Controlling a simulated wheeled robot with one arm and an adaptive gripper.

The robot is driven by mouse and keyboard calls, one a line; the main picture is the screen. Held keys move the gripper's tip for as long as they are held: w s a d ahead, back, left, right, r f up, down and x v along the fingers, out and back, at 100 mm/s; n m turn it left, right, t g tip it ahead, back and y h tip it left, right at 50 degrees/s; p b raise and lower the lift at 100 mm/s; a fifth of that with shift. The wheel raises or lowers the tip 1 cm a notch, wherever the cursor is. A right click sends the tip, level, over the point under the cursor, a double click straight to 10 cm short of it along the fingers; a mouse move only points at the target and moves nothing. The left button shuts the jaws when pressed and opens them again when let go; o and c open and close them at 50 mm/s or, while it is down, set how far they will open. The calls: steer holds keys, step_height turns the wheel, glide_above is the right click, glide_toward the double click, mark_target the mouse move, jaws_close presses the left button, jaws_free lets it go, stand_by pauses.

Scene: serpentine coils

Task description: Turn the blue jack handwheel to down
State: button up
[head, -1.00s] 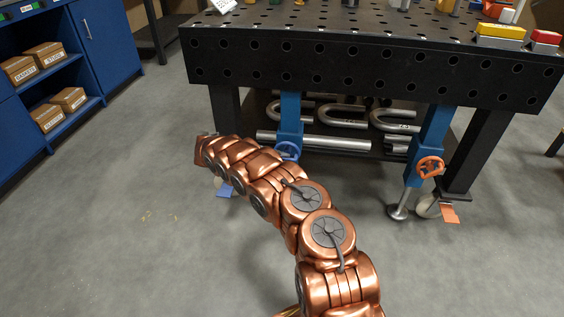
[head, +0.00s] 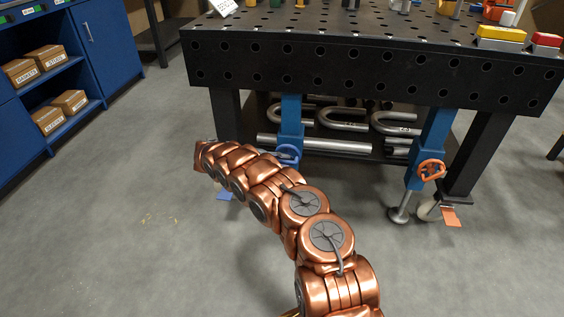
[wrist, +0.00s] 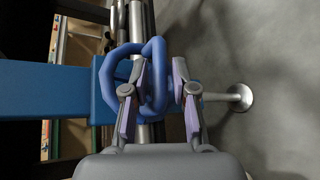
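The blue jack handwheel (head: 288,153) is on the blue jack leg (head: 291,115) under the table's front edge, partly covered by my arm in the head view. In the wrist view the handwheel (wrist: 106,78) fills the middle, in front of the blue leg (wrist: 45,88). My gripper (wrist: 162,68) is at the wheel, its two fingers apart, with part of the blue rim between them. A gap shows beside the right finger; I cannot tell whether the left finger touches the rim. My gripper is hidden behind my arm in the head view.
A second jack with an orange handwheel (head: 431,170) stands at the right. The perforated black table (head: 370,70) overhangs both jacks. Metal pipes (head: 330,145) lie on the shelf beneath. A blue cabinet (head: 105,35) is at the left. The grey floor at left is clear.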

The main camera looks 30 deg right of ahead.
steer(key=shift+a, duration=0.1)
steer(key=v, duration=1.1)
steer(key=shift+a, duration=0.35)
steer(key=shift+w+r, duration=0.1)
steer(key=shift+r, duration=0.05)
steer(key=shift+r, duration=0.1)
